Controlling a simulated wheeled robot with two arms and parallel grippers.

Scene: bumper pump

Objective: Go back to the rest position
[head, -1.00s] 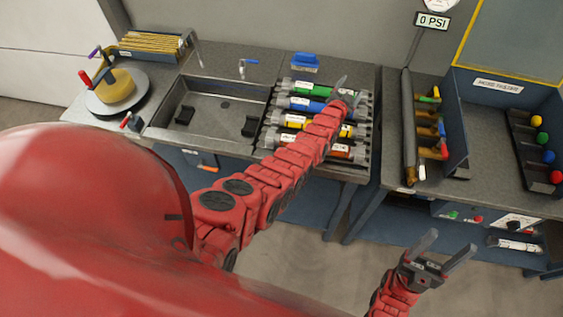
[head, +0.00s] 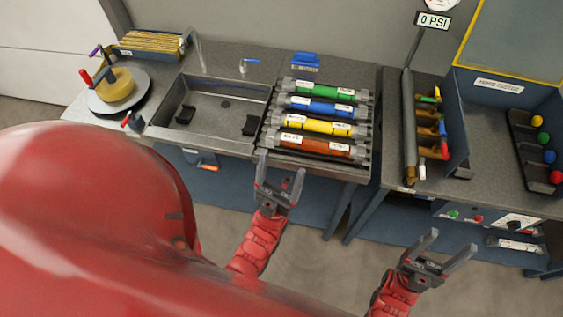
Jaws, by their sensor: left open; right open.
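My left gripper (head: 280,177) is open and empty. It shows in front of the left bench's front edge, just below the rack of coloured cylinders in the picture. My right gripper (head: 449,254) is open and empty, over the floor in front of the right bench. Both red forearms come up from the bottom of the head view. No object is between either pair of fingers.
The left bench holds a sink basin (head: 197,118), a rack with green (head: 323,91), blue (head: 320,107), yellow (head: 317,126) and brown (head: 315,146) cylinders, and a turntable (head: 119,97). The right bench (head: 489,143) carries coloured-knob racks. Grey floor (head: 335,267) lies between my grippers.

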